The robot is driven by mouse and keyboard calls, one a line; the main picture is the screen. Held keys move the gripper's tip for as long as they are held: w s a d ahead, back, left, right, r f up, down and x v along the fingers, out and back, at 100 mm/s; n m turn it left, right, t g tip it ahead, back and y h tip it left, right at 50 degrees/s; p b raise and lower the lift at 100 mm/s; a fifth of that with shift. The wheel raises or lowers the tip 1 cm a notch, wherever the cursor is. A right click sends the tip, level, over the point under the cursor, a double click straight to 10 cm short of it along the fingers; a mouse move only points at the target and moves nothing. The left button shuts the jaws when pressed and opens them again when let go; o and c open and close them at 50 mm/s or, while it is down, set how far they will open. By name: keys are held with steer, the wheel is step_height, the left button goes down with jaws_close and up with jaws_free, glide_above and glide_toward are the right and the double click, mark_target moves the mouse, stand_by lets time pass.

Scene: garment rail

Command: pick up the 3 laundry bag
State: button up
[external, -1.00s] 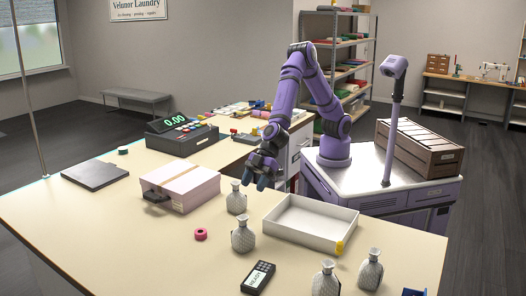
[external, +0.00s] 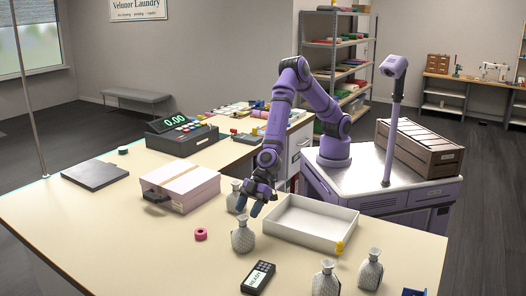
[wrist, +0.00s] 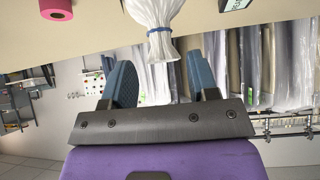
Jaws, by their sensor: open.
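Several pale grey, patterned laundry bags with gathered necks stand on the counter. One (external: 243,237) is just below and in front of my gripper (external: 255,210), and another (external: 233,197) is partly hidden behind the gripper. Two more, (external: 326,281) and (external: 370,270), stand at the front right. No number is legible on any bag. In the wrist view a white bag (wrist: 155,12) has its gathered neck beyond and between my fingertips (wrist: 161,80). The fingers are apart and empty, and do not appear to touch it.
A white tray (external: 300,238) lies right of the gripper, and a pink-and-white box (external: 190,186) lies left. A pink roll (external: 201,234) and a card terminal (external: 258,277) lie near the bags. The counter's (external: 110,230) front left is clear.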

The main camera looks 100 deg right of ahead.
mark_target(244, 217)
steer(key=shift+x, duration=2.9)
steer(key=shift+a+r, duration=0.1)
jaws_close()
